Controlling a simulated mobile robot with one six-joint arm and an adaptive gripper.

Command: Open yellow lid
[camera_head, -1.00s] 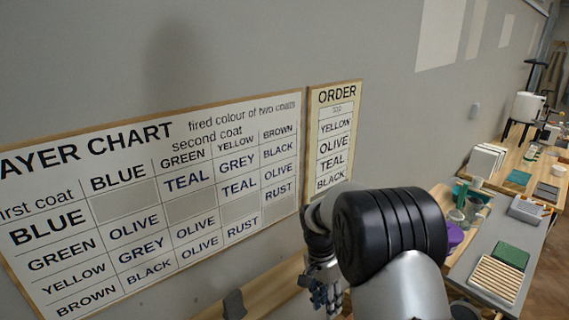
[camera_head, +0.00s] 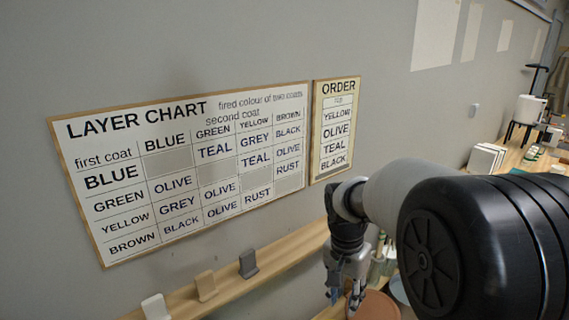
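No yellow lid shows in the head view. My gripper (camera_head: 345,298) hangs down in front of the wall at the lower middle, beside the right end of a wooden shelf. Its fingers are small and dark here, and I cannot tell how far apart they are or whether anything is between them. Just right of it, a round terracotta-coloured thing (camera_head: 376,306) shows at the bottom edge, partly cut off. My large black arm joint hides much of the lower right, including most of the bench there.
The wall carries a layer chart (camera_head: 190,170) and an order board (camera_head: 335,130) reading yellow, olive, teal, black. A wooden shelf (camera_head: 225,293) holds white, tan and grey pieces. Right, a bench (camera_head: 516,158) holds white tiles (camera_head: 485,158) and a white pot (camera_head: 528,108) on a stand.

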